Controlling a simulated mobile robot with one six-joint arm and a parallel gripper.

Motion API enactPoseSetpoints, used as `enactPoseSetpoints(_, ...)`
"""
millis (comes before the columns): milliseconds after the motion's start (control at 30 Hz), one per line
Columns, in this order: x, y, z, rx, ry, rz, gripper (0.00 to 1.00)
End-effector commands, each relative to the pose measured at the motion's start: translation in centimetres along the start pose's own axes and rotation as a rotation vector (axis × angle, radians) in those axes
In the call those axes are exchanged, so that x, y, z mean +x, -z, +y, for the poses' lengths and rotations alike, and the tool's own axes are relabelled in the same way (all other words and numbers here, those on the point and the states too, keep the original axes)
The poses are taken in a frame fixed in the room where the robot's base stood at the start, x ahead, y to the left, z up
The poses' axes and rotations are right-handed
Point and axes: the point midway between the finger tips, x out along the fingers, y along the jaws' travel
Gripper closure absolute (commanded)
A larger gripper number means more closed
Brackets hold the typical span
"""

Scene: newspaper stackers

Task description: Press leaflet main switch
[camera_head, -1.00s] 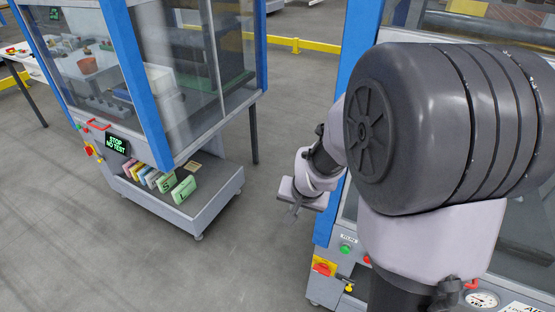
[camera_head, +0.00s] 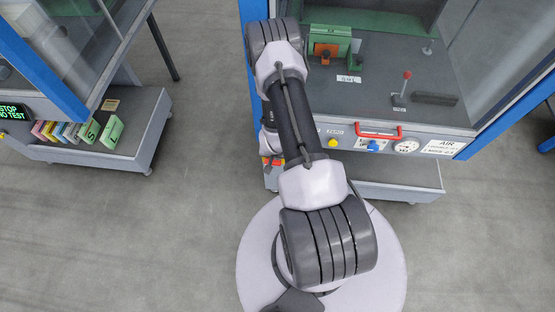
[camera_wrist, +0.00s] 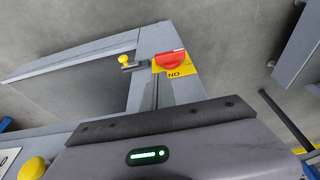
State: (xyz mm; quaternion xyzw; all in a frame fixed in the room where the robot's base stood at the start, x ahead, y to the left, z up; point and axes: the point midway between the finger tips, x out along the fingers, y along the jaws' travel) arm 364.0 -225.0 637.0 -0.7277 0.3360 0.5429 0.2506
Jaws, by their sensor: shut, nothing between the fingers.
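A red rotary switch on a yellow plate (camera_wrist: 170,62) sits on the corner of the grey machine frame in the wrist view. The plate carries black letters, of which "NO" is readable. I cannot read a name that marks it as the leaflet switch. In the head view a small red and yellow patch (camera_head: 270,161) shows at the machine's left front corner, partly hidden by my arm. My gripper (camera_wrist: 160,118) fills the bottom of the wrist view, shut and empty, with the switch beyond it and apart from it. Its fingertips are not clearly visible.
A yellow knob on a lever (camera_wrist: 124,60) is left of the switch. A yellow button (camera_wrist: 33,168) is at the lower left. The front panel has a red handle (camera_head: 379,131) and a gauge (camera_head: 406,147). Another machine's shelf (camera_head: 140,140) stands left, with open floor between.

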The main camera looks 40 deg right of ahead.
Motion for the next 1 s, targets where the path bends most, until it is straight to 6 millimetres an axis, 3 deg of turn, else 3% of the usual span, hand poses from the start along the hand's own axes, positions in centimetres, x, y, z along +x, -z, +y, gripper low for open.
enactPoseSetpoints(500, 8.8, -0.1, 0.0, 0.000, 0.000, -0.001, 1.00)
enactPoseSetpoints(667, 9.9, -0.1, 0.0, 0.000, 0.000, -0.001, 1.00)
enactPoseSetpoints(1000, 9.9, 0.0, 0.0, -0.001, 0.001, -0.001, 1.00)
